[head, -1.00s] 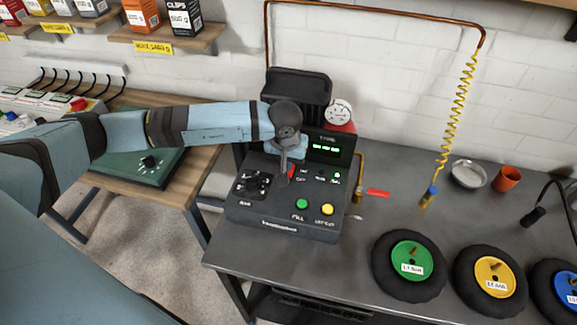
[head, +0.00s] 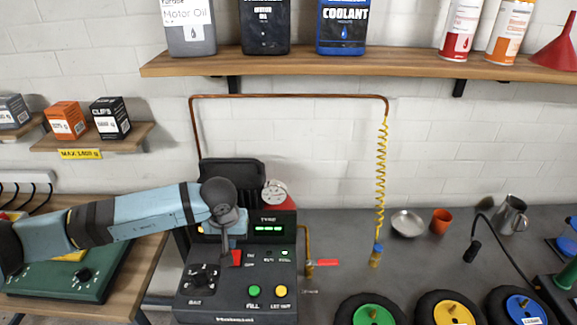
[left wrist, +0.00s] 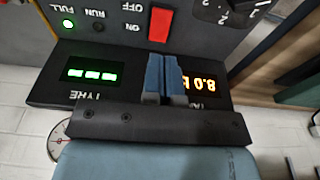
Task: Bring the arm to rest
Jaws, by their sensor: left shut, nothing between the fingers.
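My left arm reaches in from the left in the head view. Its gripper (head: 226,243) is over the black control box (head: 222,309), near the red switch (head: 236,258). In the left wrist view the gripper (left wrist: 166,60) is shut with nothing between its blue fingers, and the red switch (left wrist: 160,25) is just beyond the fingertips. The green tyre display (left wrist: 90,74) is lit, and an orange display (left wrist: 198,84) is partly hidden by the fingers. I cannot tell whether the fingertips touch the box. My right gripper is not in view.
A pressure gauge (head: 275,192) stands behind the box. A red-handled valve (head: 327,262) and coiled yellow hose (head: 381,175) are to its right. Several wheels (head: 370,311) lie at the front right. A bowl (head: 407,223) and orange cup (head: 441,221) stand behind. A shelf (head: 350,66) hangs above.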

